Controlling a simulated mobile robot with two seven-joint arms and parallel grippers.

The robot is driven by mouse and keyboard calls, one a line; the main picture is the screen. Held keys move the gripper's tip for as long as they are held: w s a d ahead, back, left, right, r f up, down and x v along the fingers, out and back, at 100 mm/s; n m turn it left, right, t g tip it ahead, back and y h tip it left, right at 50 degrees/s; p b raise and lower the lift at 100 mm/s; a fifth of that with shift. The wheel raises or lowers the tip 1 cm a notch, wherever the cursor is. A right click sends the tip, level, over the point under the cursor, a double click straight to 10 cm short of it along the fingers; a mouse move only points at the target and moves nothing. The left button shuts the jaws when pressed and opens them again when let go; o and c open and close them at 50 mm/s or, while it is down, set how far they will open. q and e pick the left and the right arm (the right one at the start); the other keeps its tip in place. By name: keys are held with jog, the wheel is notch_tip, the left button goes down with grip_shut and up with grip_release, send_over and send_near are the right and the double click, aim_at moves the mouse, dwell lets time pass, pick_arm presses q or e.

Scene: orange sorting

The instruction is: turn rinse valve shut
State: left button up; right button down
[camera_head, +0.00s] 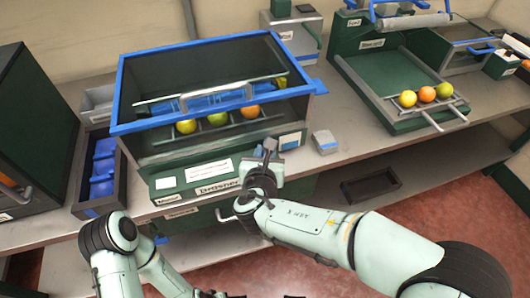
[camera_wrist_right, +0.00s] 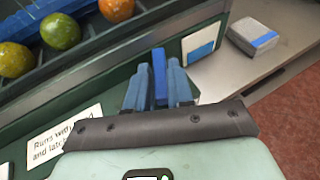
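The brusher (camera_head: 190,80) is a green machine with a blue-framed clear lid and several fruits inside. The rinse valve's blue handle (camera_wrist_right: 159,72) stands at its front right corner in the right wrist view. My right gripper (camera_wrist_right: 157,88) has one finger on each side of this handle, close against it, and appears shut on it. In the head view my right gripper (camera_head: 268,158) is at the same corner and largely hides the valve. My left arm is low at the left; its gripper is mostly cut off at the bottom edge, and its fingers cannot be made out.
A white and blue block (camera_head: 324,141) lies on the bench right of the valve. A green tray (camera_head: 385,75) with fruit on rails stands at the back right. A dark bin (camera_head: 119,165) with blue contents is at the left.

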jog(key=m+h+p, duration=0.2)
jog(key=shift+a+r+g+h, duration=0.1)
jog(key=shift+a+g+h, duration=0.2)
jog(key=shift+a+h, duration=0.1)
jog(key=m+g+h+p, duration=0.1)
jog(key=m+p, duration=0.1)
jog(key=m+g+h+p, duration=0.1)
jog(key=h+p, duration=0.1)
jog(key=p, duration=0.1)
jog(key=m+h+p, duration=0.2)
jog(key=shift+w+a+m+g, duration=0.3)
jog(key=shift+w+a+g, duration=0.05)
jog(key=shift+g, duration=0.05)
pick_arm(q)
jog(key=s+d+r+g+p, duration=0.1)
jog(key=s+r, duration=0.3)
jog(key=r, duration=0.6)
jog(key=shift+s+d+r+g+h+p, duration=0.15)
jog(key=shift+s+r+g+h+p, duration=0.15)
jog(key=shift+g+p, duration=0.35)
pick_arm(e)
jog(key=shift+m+g+h, duration=0.6)
jog(key=shift+m+g, duration=0.1)
jog(key=c, duration=1.1)
grip_release()
